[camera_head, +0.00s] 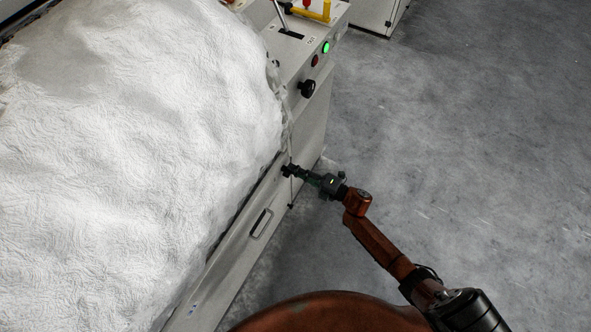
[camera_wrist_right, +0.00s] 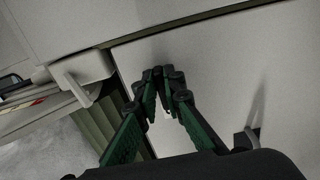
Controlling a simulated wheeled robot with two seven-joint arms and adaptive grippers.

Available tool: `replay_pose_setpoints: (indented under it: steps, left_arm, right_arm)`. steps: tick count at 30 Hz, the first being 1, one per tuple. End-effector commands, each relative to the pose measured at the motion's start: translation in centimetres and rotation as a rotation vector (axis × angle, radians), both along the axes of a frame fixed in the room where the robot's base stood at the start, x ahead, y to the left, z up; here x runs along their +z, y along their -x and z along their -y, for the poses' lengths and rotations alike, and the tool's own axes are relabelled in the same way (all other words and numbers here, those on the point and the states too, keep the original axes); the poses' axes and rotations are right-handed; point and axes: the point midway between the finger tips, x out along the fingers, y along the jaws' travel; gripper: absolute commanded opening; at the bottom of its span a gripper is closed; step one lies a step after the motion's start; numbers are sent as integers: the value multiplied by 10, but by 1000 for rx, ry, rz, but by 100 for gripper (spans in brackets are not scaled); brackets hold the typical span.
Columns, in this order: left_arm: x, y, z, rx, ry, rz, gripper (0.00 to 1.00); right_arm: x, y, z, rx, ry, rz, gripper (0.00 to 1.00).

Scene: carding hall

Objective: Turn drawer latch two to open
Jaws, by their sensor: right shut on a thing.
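My right gripper (camera_head: 291,171) reaches the upper edge of the pale drawer front (camera_head: 236,248), at its end by the machine's control box. In the right wrist view, my right gripper (camera_wrist_right: 164,74) has its green-sided fingers brought together at the tips, against the pale panel (camera_wrist_right: 215,65). It is shut on a small part there, in the place of a drawer latch. The fingers hide most of that part, so I cannot tell its turn angle or number. The drawer front lies flush, with a metal bar handle (camera_head: 260,223). My left gripper is not in view.
A large heap of white fibre (camera_head: 130,150) covers the left. The control box carries a black knob (camera_head: 307,89), a green lamp (camera_head: 326,47) and a lever. A pale lever-like piece (camera_wrist_right: 76,88) stands left of the fingers in the wrist view. Grey floor (camera_head: 460,140) is clear at right.

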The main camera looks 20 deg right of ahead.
Motion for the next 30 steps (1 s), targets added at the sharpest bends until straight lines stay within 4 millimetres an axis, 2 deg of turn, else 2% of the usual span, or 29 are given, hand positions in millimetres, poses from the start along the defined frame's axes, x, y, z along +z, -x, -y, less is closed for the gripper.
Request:
replay_pose_setpoints:
  steps: [9,10,17,26,30]
  left_arm:
    - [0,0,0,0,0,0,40]
    - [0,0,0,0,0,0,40]
    - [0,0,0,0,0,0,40]
    - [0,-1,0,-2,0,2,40]
    - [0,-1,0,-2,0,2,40]
  right_arm:
    - [1,-2,2,-5,-2,0,0]
    - [1,-2,2,-5,-2,0,11]
    - [1,-1,1,-3,-1,0,26]
    - [0,1,2,-1,-1,-1,26]
    - [-1,12,11,-2,0,-2,26]
